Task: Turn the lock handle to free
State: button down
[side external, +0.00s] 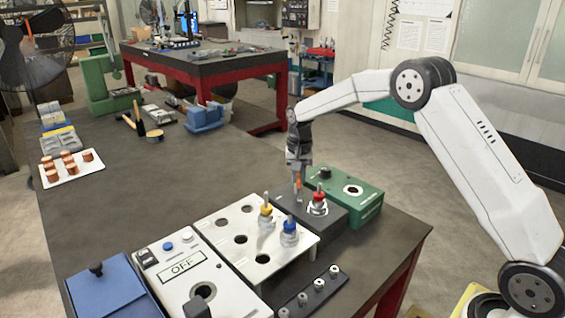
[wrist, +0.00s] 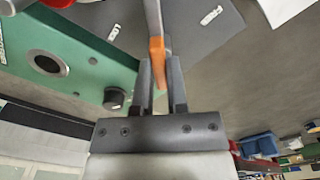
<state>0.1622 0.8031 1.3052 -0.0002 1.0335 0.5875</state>
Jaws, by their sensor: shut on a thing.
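The lock handle (wrist: 157,48) is an orange-ended lever in the wrist view. Its grey part runs up past the top edge of that view. My gripper (wrist: 158,68) is shut on the orange part, one finger on each side. In the side external view, my gripper (side external: 299,172) points down over the dark grey base (side external: 336,222), and a bit of orange shows at its fingers. The handle's pivot is hidden.
A red-topped part (side external: 318,203) stands on the dark base close to my gripper. A green box (side external: 368,205) with a black knob is just behind. A white plate (side external: 215,221) with holes and yellow and blue-topped parts is in front.

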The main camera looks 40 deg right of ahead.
aim_at(299, 178)
jog(key=m, duration=0.4)
jog(key=shift+m, duration=0.3)
jog(key=m, duration=0.4)
jog(key=shift+m, duration=0.4)
jog(key=c, duration=0.6)
grip_release()
jog(key=shift+c, duration=0.2)
jog(key=shift+r, duration=0.2)
jog(key=shift+r, duration=3.75)
